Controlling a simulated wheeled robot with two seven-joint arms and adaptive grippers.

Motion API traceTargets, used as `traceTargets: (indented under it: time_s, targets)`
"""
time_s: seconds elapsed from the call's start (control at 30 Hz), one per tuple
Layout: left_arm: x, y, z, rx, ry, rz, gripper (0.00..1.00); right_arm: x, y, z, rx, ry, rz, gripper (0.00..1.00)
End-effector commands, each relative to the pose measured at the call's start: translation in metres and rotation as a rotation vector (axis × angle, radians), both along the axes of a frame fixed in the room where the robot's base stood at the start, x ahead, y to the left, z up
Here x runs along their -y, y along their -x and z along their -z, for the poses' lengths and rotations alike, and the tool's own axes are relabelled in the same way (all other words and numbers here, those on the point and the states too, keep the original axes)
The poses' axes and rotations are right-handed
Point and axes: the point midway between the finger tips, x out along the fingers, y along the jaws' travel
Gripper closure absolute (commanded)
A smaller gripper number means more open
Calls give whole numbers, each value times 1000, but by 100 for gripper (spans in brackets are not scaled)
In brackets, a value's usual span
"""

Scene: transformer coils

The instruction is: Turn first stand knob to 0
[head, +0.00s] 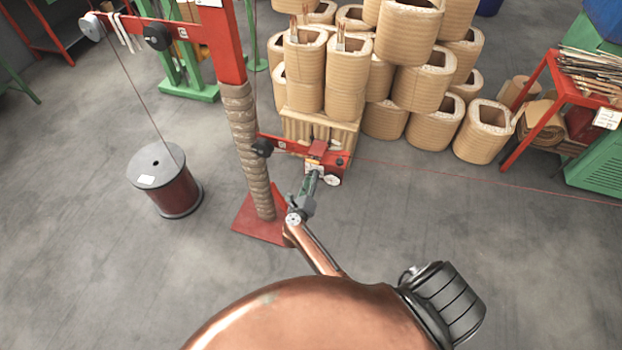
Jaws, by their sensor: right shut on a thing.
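The stand has a red post wrapped in tan rope (250,140), a red foot plate (256,226) and a low red crossarm (285,146) reaching to the right. My right gripper (315,170) is at the right end of this crossarm, shut on the stand knob, which is mostly hidden by the fingers. A small white round disc (333,180) shows just right of the fingertips. The knob's marking cannot be read at this size. My left gripper is not in view.
Several tan paper-wrapped coils (345,80) are stacked behind the crossarm. A dark red wire spool (172,188) stands on the floor at left. A red rack (550,70) stands at right.

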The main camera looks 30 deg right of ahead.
Motion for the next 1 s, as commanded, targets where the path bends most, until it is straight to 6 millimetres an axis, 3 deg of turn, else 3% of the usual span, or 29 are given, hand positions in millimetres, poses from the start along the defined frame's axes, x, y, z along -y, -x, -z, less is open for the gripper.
traceTargets:
  time_s: [0.03, 0.07, 0.13, 0.53, 1.0]
  targets:
    - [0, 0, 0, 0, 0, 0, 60, -1, 0, 2, -3, -1, -1, 100]
    - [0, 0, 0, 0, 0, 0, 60, -1, 0, 2, -3, -1, -1, 74]
    - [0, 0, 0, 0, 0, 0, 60, -1, 0, 2, -2, -1, -1, 69]
    - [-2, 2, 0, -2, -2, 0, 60, -6, 6, 1, -2, -2, 0, 69]
    - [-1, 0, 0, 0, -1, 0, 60, -53, 52, -2, -5, -6, -1, 69]
